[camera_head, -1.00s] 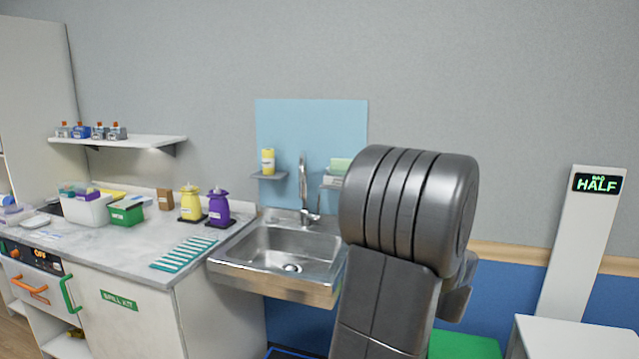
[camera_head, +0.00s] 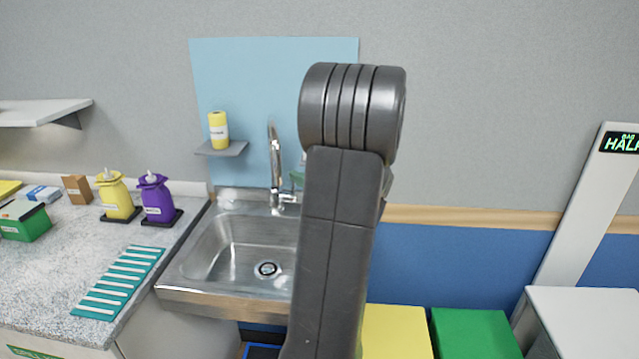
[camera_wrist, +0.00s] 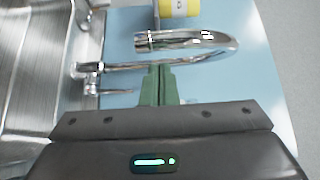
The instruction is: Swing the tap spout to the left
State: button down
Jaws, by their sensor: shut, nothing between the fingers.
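The chrome tap (camera_head: 275,160) stands at the back of the steel sink (camera_head: 190,296), its tall curved spout in front of the blue wall panel. In the wrist view the tap lies sideways, with its base at the left and the spout (camera_wrist: 190,40) arching over at the right. My gripper (camera_wrist: 157,70) has its green fingers shut and empty. Their tips are close beside the tap's upright pipe (camera_wrist: 150,65); I cannot tell whether they touch it. In the head view my arm hides most of the gripper and the sink's right side.
A small shelf (camera_head: 222,149) with a yellow bottle (camera_head: 218,130) is left of the tap. Purple (camera_head: 156,198) and yellow (camera_head: 115,195) dispensers stand on the counter left of the sink. Yellow (camera_head: 395,335) and green (camera_head: 475,335) boxes sit low at the right.

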jog(key=shift+a, duration=0.65)
jog(key=shift+s+f, duration=0.1)
jog(key=w+a+m+t+h+b, duration=0.1)
jog(key=w+a+h+b, duration=0.1)
jog(key=a+b, duration=0.8)
jog(key=w+a+m+t+h+b, duration=0.1)
jog(key=w+a+b, duration=0.3)
jog(key=a+b, duration=0.6)
jog(key=shift+a+m+t+h, duration=0.4)
jog(key=shift+a+m+h, duration=0.2)
jog(key=shift+a, duration=0.6)
